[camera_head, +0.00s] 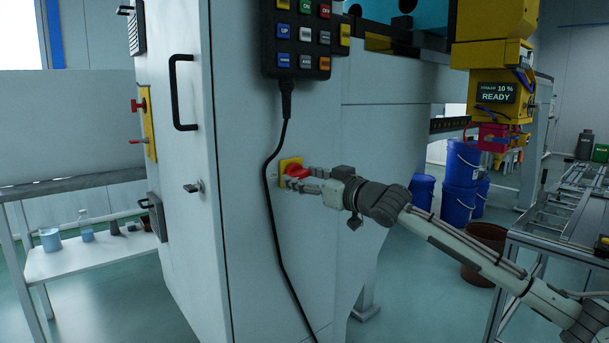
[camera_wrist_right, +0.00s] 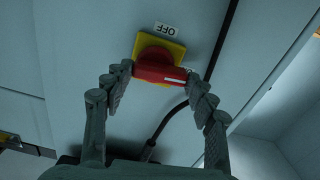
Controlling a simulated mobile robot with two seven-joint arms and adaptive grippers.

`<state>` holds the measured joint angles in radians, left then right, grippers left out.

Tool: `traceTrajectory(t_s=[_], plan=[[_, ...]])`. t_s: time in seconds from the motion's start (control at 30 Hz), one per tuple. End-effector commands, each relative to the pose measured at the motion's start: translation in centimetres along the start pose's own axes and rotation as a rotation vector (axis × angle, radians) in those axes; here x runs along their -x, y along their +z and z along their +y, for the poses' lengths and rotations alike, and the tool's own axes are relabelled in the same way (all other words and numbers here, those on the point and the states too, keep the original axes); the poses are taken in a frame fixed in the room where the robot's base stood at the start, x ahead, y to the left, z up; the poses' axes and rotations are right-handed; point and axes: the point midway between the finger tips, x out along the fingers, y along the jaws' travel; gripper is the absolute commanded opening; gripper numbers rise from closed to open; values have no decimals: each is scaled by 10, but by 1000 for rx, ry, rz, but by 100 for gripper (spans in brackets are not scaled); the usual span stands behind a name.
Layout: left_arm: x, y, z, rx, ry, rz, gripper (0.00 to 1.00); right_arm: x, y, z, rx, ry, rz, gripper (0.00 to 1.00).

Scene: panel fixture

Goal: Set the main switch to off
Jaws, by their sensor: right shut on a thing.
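The main switch is a red rotary handle (camera_wrist_right: 158,68) on a yellow square plate (camera_wrist_right: 140,43), on the side of the grey cabinet. It also shows in the head view as a red knob (camera_head: 297,170), partly covered by my gripper. My right gripper (camera_wrist_right: 159,77) has one finger at each end of the handle and is shut on it. In the wrist view the handle lies nearly crosswise, its white mark at the right end. An OFF label (camera_wrist_right: 165,29) is above the plate; another label by the right fingertip is mostly hidden. My left gripper is not in view.
A button pendant (camera_head: 300,38) hangs on the cabinet, its black cable (camera_head: 268,200) running down just left of the switch. Blue buckets (camera_head: 459,180) stand behind my right arm. A yellow machine head (camera_head: 492,95) hangs at the upper right.

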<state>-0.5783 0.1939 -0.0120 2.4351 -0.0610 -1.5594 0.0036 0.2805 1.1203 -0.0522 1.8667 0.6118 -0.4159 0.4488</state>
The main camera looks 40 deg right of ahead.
Motion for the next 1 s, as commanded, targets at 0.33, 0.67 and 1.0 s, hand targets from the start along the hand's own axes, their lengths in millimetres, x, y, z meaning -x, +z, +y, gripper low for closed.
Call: traceTrajectory(t_s=[0.33,0.67,1.0], plan=[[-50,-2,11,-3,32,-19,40,0,0,0,298,-1,-4,28],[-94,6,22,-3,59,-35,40,0,2,0,613,-1,-2,28],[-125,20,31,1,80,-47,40,0,4,2,936,0,-1,28]])
